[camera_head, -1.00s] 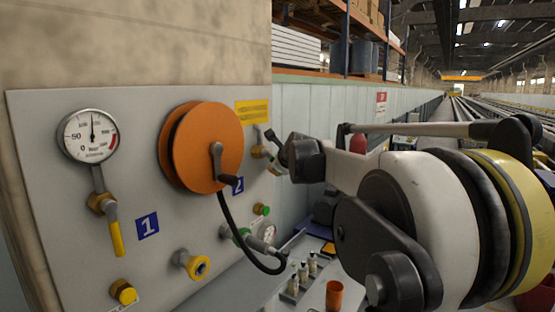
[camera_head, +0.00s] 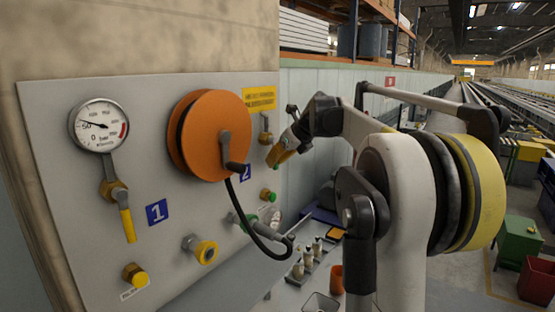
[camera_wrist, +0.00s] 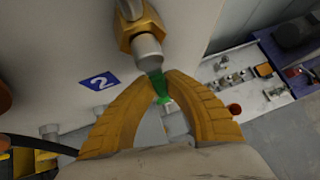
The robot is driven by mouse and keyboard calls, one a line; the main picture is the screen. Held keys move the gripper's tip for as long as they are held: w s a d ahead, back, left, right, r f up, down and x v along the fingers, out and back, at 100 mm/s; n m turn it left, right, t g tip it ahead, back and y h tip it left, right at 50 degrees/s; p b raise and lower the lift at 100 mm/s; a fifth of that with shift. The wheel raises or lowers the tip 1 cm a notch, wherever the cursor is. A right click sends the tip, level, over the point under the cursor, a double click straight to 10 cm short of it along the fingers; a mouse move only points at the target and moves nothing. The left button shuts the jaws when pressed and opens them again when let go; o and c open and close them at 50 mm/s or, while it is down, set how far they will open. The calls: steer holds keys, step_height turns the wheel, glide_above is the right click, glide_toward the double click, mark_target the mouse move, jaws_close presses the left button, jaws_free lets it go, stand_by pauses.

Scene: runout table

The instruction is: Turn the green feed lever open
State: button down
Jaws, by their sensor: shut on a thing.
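The green feed lever (camera_wrist: 162,92) hangs below a valve with a brass body (camera_wrist: 141,24) and a grey stem, right of the blue "2" label. My gripper (camera_wrist: 160,80) is shut on the lever, with a yellow finger on each side, in the wrist view. Part of the lever is hidden between the fingers. In the head view my gripper (camera_head: 276,160) is at the panel's right edge, just below the valve (camera_head: 265,128). The lever is mostly hidden there.
The grey panel (camera_head: 70,210) carries a gauge (camera_head: 98,126), a yellow-handled valve (camera_head: 126,222) and an orange hose reel (camera_head: 205,135). Small bottles (camera_head: 307,257) and an orange cup (camera_head: 336,277) stand below.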

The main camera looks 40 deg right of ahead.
steer(key=shift+a, duration=0.15)
stand_by(0.4)
steer(key=c, duration=1.4)
jaws_free()
steer(key=shift+a, duration=0.1)
steer(key=v, duration=1.1)
steer(key=shift+s+d+r, duration=0.2)
steer(key=shift+d+r, duration=0.1)
steer(key=shift+r, duration=0.1)
